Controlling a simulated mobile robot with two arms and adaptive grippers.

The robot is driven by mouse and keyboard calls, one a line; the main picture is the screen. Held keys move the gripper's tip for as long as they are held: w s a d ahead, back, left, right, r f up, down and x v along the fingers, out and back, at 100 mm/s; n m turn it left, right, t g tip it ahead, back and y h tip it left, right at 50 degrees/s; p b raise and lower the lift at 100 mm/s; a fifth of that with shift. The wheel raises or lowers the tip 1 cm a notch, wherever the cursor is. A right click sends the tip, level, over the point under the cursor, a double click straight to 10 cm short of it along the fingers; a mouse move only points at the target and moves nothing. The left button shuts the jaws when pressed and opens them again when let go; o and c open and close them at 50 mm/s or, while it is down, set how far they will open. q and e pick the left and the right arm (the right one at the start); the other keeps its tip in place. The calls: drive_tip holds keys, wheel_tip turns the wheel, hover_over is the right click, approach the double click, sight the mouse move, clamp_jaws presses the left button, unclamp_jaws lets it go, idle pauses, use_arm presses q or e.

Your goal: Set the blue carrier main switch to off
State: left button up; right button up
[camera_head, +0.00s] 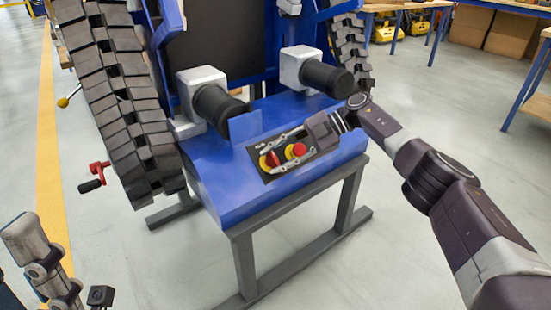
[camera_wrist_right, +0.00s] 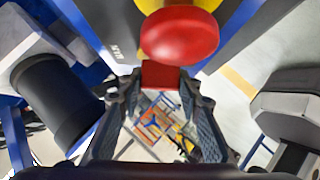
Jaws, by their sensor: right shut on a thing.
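The blue carrier (camera_head: 215,165) stands on a grey frame in the middle of the head view. Its dark control panel (camera_head: 312,158) is on the sloping front top. The main switch (camera_head: 271,159) has a red handle on a yellow plate at the panel's left. Its red handle (camera_wrist_right: 161,75) also shows in the right wrist view, between the fingertips. My right gripper (camera_head: 267,161) reaches over the panel from the right and is shut on this handle. The fingers partly hide the switch, so I cannot tell its setting.
A red mushroom button (camera_head: 299,149) sits close to the right gripper's fingers; this button (camera_wrist_right: 180,36) looms large in the wrist view. Black rollers (camera_head: 218,106) stand behind the panel. A track (camera_head: 112,95) and a red crank (camera_head: 97,173) are at left.

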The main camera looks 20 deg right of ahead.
drive_tip(key=o, duration=1.2)
drive_tip(key=shift+a, duration=0.1)
drive_tip(key=shift+v, duration=3.8)
